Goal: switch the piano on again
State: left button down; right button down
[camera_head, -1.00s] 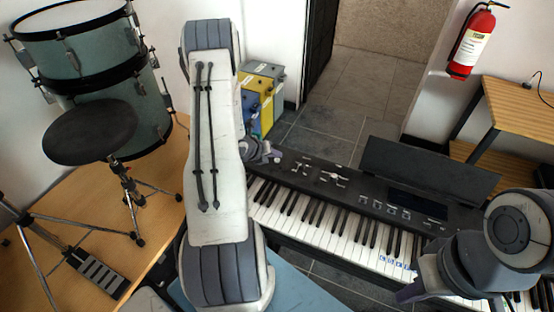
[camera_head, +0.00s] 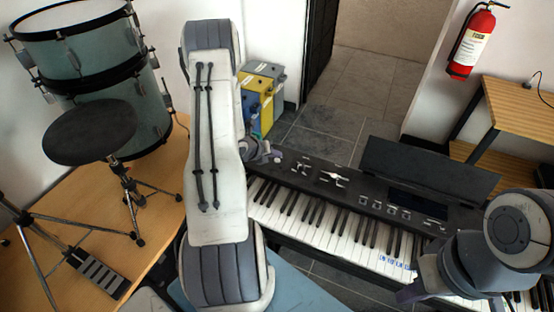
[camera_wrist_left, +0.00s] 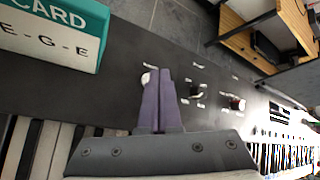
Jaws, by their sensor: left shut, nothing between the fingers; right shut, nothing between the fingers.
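The piano (camera_head: 345,182) is a black keyboard with white and black keys, running from left of centre to the lower right. My left gripper (camera_head: 276,157) is at its left end, over the black control panel, partly hidden behind my arm. In the left wrist view its purple fingers (camera_wrist_left: 166,76) are shut and empty, with the tips beside a small white control (camera_wrist_left: 148,79) on the panel. I cannot tell whether they touch it. Other small controls (camera_wrist_left: 196,90) lie to the right. My right gripper (camera_head: 412,291) is shut and empty near the keys at lower right.
A teal and white lettered card or box (camera_wrist_left: 52,35) is on the panel's left in the wrist view. A black music rest (camera_head: 430,168) stands behind the keys.

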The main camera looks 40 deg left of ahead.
pick_arm(q)
jog(key=shift+f+b, duration=0.45)
jog(key=shift+b, duration=0.3)
jog(key=shift+f, duration=0.15)
dwell(0.4)
jog(key=shift+r, duration=0.65)
notch_tip(320, 180, up, 6)
jog(key=p, duration=0.3)
jog(key=shift+p, duration=0.35)
